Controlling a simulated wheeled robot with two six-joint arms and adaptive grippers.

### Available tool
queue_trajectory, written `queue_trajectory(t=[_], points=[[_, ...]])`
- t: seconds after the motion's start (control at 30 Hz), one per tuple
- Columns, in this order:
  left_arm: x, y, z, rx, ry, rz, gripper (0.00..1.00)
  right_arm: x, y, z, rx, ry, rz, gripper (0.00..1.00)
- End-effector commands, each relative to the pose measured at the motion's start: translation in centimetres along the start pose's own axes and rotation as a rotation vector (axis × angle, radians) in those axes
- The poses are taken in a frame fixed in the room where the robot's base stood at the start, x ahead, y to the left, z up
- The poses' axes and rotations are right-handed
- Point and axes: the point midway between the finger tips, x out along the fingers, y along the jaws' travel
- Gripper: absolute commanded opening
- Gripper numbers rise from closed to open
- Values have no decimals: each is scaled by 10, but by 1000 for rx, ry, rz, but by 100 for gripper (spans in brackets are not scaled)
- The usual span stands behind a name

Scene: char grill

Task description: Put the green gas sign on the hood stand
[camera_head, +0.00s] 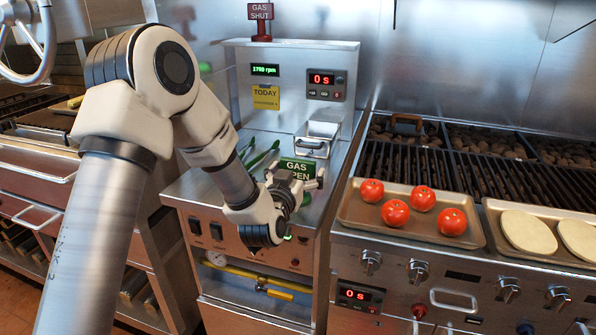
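The green sign (298,166), lettered "GAS OPEN", stands on the steel counter between the two grills. My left gripper (293,182) is in front of its lower part and hides its base. Its fingers show at either side of the sign, but I cannot tell whether they touch or grip it. A red sign (260,11), lettered "GAS SHUT", stands upright on a red base (261,37) on the top ledge of the steel back panel (290,62). No separate hood stand can be made out. My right gripper is not in view.
Green-handled tongs (262,157) and a metal holder (318,138) are near the sign. To the right, a tray (350,208) holds several tomatoes, and another tray (491,212) holds flat pale rounds. Black grates (400,160) lie behind. The panel's ledge is clear beside the red sign.

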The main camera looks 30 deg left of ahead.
Motion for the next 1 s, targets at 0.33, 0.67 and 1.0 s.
queue_trajectory(t=[0.33, 0.67, 1.0], points=[[-29, 0, -2, 0, -1, 1, 100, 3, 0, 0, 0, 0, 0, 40], [-100, 0, -15, 5, -8, -3, 100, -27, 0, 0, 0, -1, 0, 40], [-118, 0, -9, 2, -2, 0, 100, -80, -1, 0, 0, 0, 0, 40]])
